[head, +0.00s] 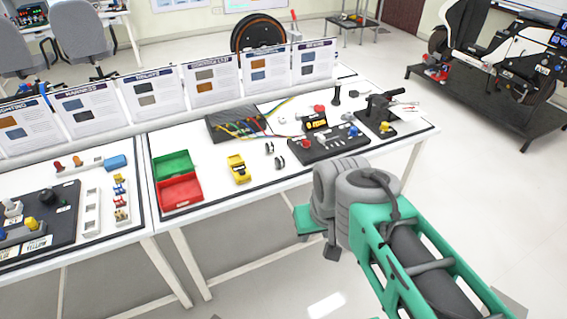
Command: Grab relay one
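No label for relay one can be read, so I cannot tell which part it is. Two small dark parts with pale bands, an upper one (269,148) and a lower one (280,162), stand on the white table right of a yellow meter (238,170); they may be relays. My green and grey arm reaches in from the lower right. My gripper (318,238) hangs in front of the table's front edge, apart from these parts. Its fingers are mostly hidden behind my wrist, and nothing is seen held.
A green bin (174,165) and a red bin (180,192) sit left of the meter. A black board (328,146) with knobs and a wired box (236,124) stand behind and to the right. A panel row (212,76) lines the back.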

